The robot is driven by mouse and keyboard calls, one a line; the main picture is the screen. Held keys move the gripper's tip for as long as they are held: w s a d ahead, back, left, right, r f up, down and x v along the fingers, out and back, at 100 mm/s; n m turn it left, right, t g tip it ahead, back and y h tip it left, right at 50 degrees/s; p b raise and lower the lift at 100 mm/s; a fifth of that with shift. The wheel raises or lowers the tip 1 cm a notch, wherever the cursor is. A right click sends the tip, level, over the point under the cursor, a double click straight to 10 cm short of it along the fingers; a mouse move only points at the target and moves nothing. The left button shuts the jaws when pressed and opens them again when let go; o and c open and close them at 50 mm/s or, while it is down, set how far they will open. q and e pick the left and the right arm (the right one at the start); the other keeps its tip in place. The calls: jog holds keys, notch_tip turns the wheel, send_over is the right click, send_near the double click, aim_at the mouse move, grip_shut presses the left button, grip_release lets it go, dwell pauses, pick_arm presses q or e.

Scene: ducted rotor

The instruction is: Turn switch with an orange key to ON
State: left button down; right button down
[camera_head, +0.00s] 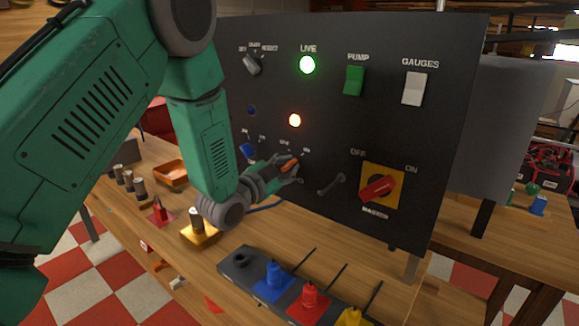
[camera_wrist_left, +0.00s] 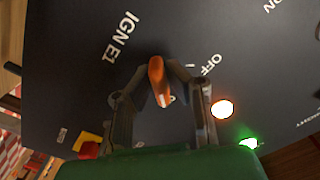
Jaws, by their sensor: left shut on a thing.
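The orange key (camera_head: 289,165) sits in a switch low on the dark panel (camera_head: 330,120). My left gripper (camera_head: 287,170) reaches it from the left and is shut on it. In the left wrist view the orange key (camera_wrist_left: 157,82) lies between the two fingers of my left gripper (camera_wrist_left: 158,78). The lettering "IGN E1" and "OFF" shows beside the key there, and "ON" is at the top right. The fingers partly hide the switch base, so I cannot tell exactly which mark the key points at. My right gripper is not in view.
A blue key switch (camera_head: 247,150) is left of the orange key. A grey handle (camera_head: 331,184) and red master switch (camera_head: 378,188) are to its right. A green lamp (camera_head: 307,65) and warm lamp (camera_head: 294,120) glow above. Colored plugs (camera_head: 310,295) stand below on the bench.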

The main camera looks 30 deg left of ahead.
pick_arm(q)
jog(key=shift+s+f, duration=0.1)
jog(key=shift+f, duration=0.25)
jog(key=c, duration=1.6)
grip_release()
jog(key=shift+c, duration=0.2)
jog(key=shift+o, duration=0.2)
jog(key=shift+r, duration=0.1)
jog(key=shift+a, duration=0.1)
jog(key=s, duration=1.1)
jog(key=shift+s+a, duration=0.35)
jog(key=shift+a, duration=0.1)
